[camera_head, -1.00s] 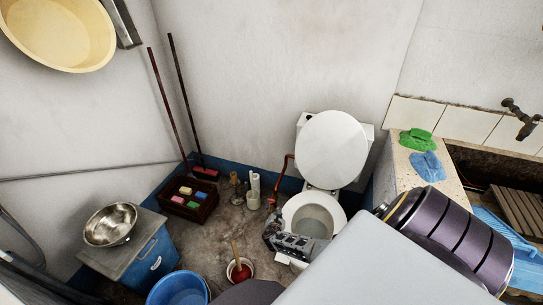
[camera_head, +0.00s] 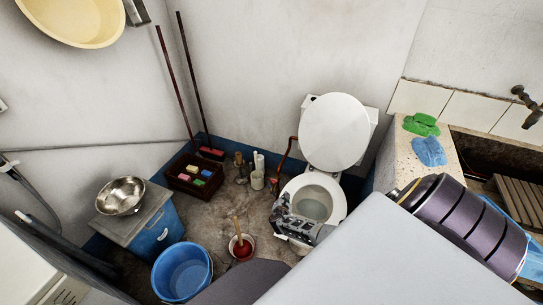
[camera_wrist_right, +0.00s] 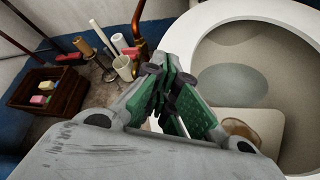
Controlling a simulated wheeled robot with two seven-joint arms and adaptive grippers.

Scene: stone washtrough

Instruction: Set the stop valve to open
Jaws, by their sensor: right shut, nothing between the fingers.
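A reddish-copper pipe (camera_head: 287,151) runs down the wall to the left of the toilet in the head view. Its lower end, with a reddish fitting (camera_head: 274,184), stands near the floor; I cannot make out the valve handle or its setting. In the right wrist view the copper pipe (camera_wrist_right: 139,47) shows just beyond my fingertips, partly hidden by them. My right gripper (camera_head: 281,205) is shut and empty, in front of the pipe and over the left side of the toilet bowl. Its green-padded fingers (camera_wrist_right: 172,78) meet in the wrist view. My left gripper is out of view.
The toilet (camera_head: 334,135) stands close on the right with its lid up. Left of the pipe are a white cup (camera_head: 257,180), brushes and a dark crate (camera_head: 194,176). A plunger (camera_head: 241,245) and blue bucket (camera_head: 181,271) stand on the floor nearer me.

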